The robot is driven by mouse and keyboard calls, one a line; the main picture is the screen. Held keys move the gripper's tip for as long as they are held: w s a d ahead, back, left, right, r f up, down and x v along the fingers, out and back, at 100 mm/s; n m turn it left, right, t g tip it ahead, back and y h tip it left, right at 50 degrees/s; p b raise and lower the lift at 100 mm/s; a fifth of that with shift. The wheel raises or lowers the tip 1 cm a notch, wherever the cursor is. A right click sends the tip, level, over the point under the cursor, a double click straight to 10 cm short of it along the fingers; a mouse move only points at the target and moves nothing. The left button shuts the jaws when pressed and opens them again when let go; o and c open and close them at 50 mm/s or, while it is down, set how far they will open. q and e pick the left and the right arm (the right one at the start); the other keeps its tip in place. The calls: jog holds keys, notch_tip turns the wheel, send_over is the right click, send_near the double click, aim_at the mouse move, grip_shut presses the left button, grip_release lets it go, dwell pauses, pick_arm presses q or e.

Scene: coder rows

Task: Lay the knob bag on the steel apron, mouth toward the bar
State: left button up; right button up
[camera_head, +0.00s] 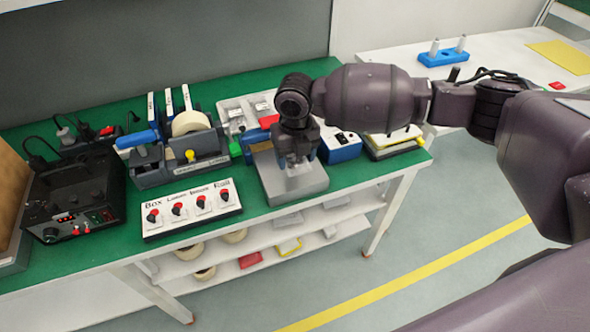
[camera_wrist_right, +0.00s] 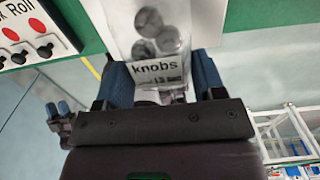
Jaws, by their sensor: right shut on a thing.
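The knob bag (camera_wrist_right: 150,42) is a clear bag with several grey round knobs and a white "knobs" label, seen in the right wrist view. My right gripper (camera_wrist_right: 160,86) is shut on its labelled end, with blue fingers on both sides. In the head view my right gripper (camera_head: 297,160) points down over the grey steel apron (camera_head: 308,184) at the bench's front edge. The bag is hard to make out there; I cannot tell whether it touches the apron. The bar is mostly hidden behind my gripper. My left gripper is not in view.
A white switch panel (camera_head: 191,208) stands left of the apron. Behind it is a tape dispenser (camera_head: 188,148), and a black device (camera_head: 75,202) is further left. A blue-and-white box (camera_head: 341,147) and a yellow-topped pad (camera_head: 394,142) stand to the right.

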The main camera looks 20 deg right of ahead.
aim_at(295, 178)
jog(key=shift+f+b, duration=0.35)
jog(key=shift+f, duration=2.25)
jog(key=shift+f, duration=0.15)
jog(key=o, duration=0.9)
